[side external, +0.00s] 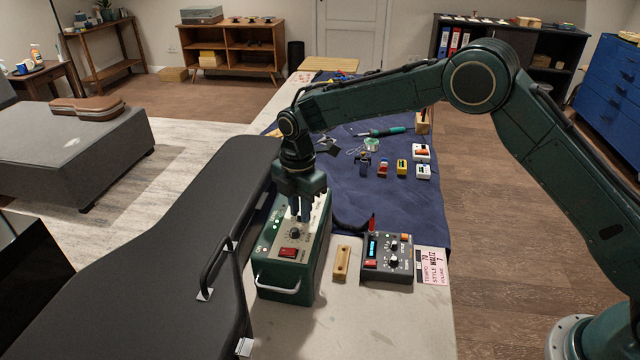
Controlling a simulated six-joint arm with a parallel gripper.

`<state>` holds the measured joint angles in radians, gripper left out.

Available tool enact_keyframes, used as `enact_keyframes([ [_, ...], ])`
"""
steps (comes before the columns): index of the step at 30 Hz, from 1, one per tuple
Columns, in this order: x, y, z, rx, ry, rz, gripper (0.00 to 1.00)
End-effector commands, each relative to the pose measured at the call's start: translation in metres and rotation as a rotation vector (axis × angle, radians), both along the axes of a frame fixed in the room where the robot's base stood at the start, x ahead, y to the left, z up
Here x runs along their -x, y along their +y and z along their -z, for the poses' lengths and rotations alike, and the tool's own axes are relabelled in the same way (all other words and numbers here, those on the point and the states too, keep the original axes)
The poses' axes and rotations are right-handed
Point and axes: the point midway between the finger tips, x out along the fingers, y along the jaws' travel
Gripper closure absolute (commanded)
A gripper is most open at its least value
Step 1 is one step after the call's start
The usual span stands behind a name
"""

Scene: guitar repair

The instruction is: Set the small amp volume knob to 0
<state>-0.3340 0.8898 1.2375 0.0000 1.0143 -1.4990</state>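A green box with a metal handle (294,288) stands on the bench; it appears to be the small amp. Its pale top panel (312,247) carries a dark knob (294,235), a red switch (288,252) and small green lights at the left. My gripper (300,219) points straight down over this panel, with its fingertips right at or just above the knob. Whether the fingers touch the knob, and the gap between them, cannot be made out. The knob's pointer and scale are too small to read.
A grey unit with knobs and a lit display (388,262) stands right of the amp, with a wooden block (341,263) between. A printed card (433,266) lies beside it. A black guitar case (190,240) is close on the left. Several small pedals (402,167) sit behind on blue cloth (340,190).

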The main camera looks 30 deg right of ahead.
Motion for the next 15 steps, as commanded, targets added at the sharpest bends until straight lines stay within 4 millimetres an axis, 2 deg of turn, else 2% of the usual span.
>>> enact_keyframes([
  [1,0.0000,0.0000,0.0000,0.000,0.000,0.000,0.91],
  [2,0.0000,0.0000,0.0000,0.000,0.000,0.000,0.96],
  [9,0.0000,0.0000,0.0001,0.000,0.000,-0.016,0.96],
  [15,0.0000,0.0000,0.0001,0.000,0.000,-0.127,0.96],
])
